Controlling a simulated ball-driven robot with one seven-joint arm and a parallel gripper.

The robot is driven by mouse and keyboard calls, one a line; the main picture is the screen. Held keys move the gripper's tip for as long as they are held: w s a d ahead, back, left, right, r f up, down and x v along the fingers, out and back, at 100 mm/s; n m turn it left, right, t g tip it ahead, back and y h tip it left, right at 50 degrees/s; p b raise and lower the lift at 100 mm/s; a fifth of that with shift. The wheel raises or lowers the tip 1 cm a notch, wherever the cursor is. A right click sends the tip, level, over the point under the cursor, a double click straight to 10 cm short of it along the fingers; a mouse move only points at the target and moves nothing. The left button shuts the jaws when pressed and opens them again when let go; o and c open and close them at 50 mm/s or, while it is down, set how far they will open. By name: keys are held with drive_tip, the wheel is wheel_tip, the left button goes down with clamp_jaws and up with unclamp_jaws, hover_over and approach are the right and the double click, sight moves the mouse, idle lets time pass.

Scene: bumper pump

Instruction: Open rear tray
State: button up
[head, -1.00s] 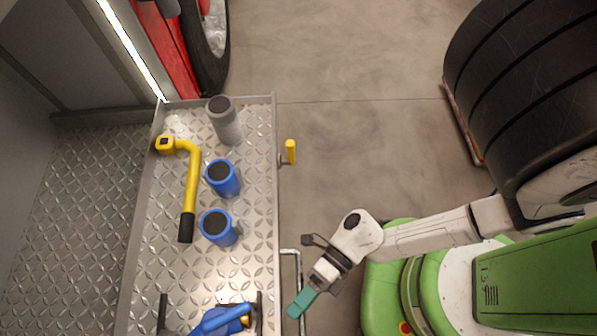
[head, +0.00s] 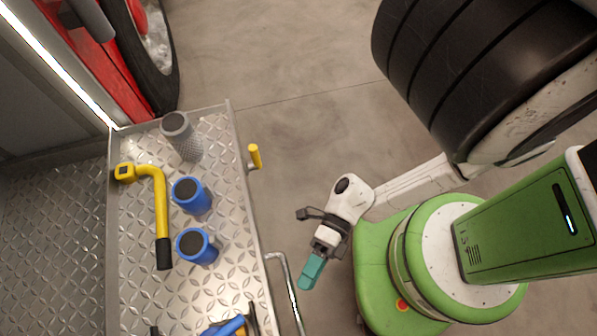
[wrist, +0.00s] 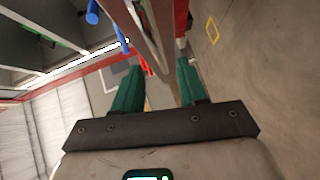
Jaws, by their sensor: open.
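The rear tray (head: 228,285) is a metal diamond-plate tray at the left in the head view, pulled out over the floor. A yellow latch knob (head: 254,156) stands off its right edge. A silver bar handle (head: 288,280) sticks out from the same edge lower down. My gripper (head: 311,272) has teal fingers and is just right of the bar handle, apart from it in the picture. In the wrist view my gripper (wrist: 160,85) shows its two fingers spread with nothing held. A metal edge runs up beyond them there; I cannot tell its exact distance.
On the tray are a grey cylinder (head: 181,138), two blue cylinders (head: 191,196) and a yellow bent tool (head: 161,205) with a black grip. Bare concrete floor (head: 290,60) lies between.

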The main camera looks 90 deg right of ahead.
drive_tip(key=shift+v, duration=2)
drive_tip(key=shift+s, duration=0.1)
